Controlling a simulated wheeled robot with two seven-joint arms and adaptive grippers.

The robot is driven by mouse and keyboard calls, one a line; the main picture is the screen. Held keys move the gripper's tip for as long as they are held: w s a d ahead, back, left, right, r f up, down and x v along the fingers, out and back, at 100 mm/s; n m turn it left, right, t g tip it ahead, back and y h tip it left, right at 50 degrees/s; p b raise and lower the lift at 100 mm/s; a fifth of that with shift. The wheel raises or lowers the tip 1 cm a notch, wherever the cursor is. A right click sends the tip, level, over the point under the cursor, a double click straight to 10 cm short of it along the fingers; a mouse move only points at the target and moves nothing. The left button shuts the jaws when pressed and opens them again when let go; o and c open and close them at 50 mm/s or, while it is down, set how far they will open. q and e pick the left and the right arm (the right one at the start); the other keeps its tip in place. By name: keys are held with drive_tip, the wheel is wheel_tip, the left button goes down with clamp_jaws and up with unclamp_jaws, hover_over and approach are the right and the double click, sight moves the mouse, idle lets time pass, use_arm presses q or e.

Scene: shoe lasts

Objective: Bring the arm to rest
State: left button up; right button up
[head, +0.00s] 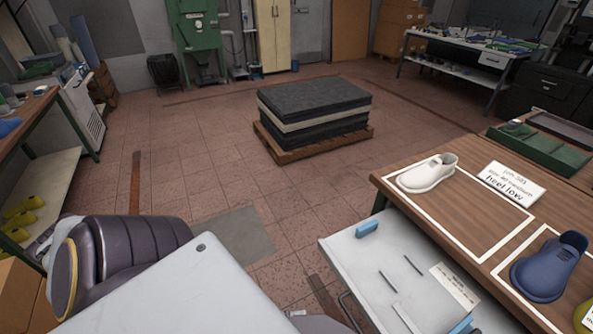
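A dark, ribbed link of my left arm (125,250) lies at the lower left, folded close to my body. A small grey metal part (40,246) shows just beyond it at the left edge. It may belong to my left gripper, but its fingers cannot be made out. My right gripper is not in view. A white shoe last (428,175) stands inside a white outline on the wooden table (400,178) at right. A blue shoe last (548,268) stands in another outline nearer me.
A white drawer-like tray (360,262) with thin slots and blue pieces juts out below the table. A label card (512,183) and a green tray (540,150) are on the table. A pallet with dark sheets (315,112) stands mid-floor. A bench (50,165) is at left. Open floor lies between.

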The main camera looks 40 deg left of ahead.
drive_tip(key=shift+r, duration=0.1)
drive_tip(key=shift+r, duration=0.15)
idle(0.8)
